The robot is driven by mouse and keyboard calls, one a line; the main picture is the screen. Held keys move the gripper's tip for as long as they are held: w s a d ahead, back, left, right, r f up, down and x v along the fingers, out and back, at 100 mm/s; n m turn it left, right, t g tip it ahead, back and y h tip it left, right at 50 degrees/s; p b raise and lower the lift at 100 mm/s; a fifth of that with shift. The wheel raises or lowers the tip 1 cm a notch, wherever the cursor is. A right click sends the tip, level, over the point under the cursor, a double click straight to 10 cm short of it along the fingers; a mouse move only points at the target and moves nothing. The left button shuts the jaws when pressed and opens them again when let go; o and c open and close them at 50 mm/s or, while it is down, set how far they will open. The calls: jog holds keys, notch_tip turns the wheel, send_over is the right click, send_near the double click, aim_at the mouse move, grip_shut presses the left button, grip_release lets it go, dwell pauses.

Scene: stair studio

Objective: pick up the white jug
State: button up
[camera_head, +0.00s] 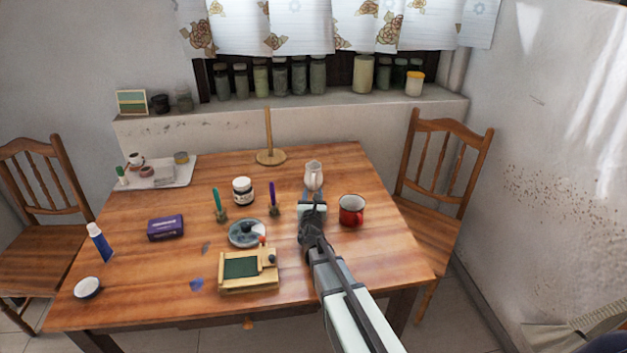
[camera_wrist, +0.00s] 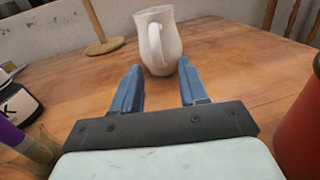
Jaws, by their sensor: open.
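The white jug (camera_head: 314,176) stands upright on the wooden table, toward its far right part. In the wrist view the jug (camera_wrist: 160,45) is straight ahead, its handle facing my gripper. My gripper (camera_wrist: 160,88) is open, with two blue fingers apart and nothing between them. The fingertips point at the jug and are close to its lower body; I cannot tell whether they touch it. In the head view my gripper (camera_head: 309,195) is just in front of the jug, and its fingers are partly hidden by my arm.
A purple candle (camera_head: 272,196) and a white jar (camera_head: 242,191) are to the left. A wooden stand (camera_head: 270,156) rises behind left. The table (camera_head: 340,158) is clear behind the jug.

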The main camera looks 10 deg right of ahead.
aim_at(313, 188)
jog(key=w, duration=0.3)
jog(key=shift+d, duration=0.25)
jog(key=shift+c, duration=0.3)
grip_shut()
